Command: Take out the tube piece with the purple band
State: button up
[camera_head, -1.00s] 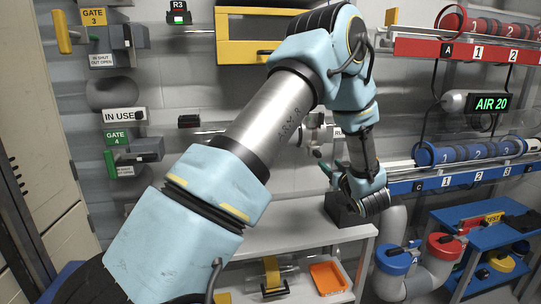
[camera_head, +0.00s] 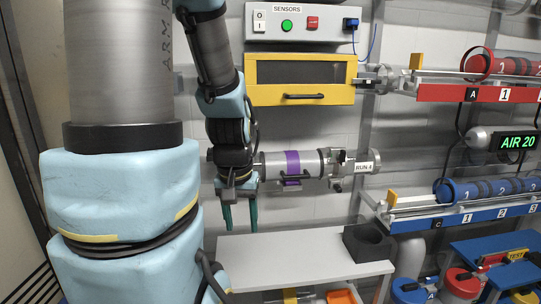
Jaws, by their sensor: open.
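The tube piece (camera_head: 270,164) is a clear or grey cylinder with a purple band (camera_head: 292,163). It lies level in the pipe run against the wall, with a metal coupling (camera_head: 333,165) at its right end and a dark handle below it. My gripper (camera_head: 240,228) points down with two teal fingers apart and nothing between them. It appears just left of and below the tube piece, in front of the run. My wrist hides the tube's left end, so I cannot tell how that end is joined.
A grey shelf (camera_head: 300,256) below is mostly clear, with a black cradle block (camera_head: 368,243) at its right. A yellow-framed box (camera_head: 300,98) and a sensor panel (camera_head: 299,24) are above. Red (camera_head: 490,92) and blue (camera_head: 470,213) tube racks stand right.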

aim_at(291, 167)
jog(key=l+u, duration=0.1)
jog(key=u, duration=0.3)
jog(key=l+u, duration=0.15)
jog(key=u, duration=0.2)
jog(key=l+u, duration=0.1)
jog(key=u, duration=0.3)
jog(key=k+l+u, duration=0.1)
jog(key=u, duration=0.3)
jog(key=k+l, duration=0.15)
jog(key=l, duration=0.2)
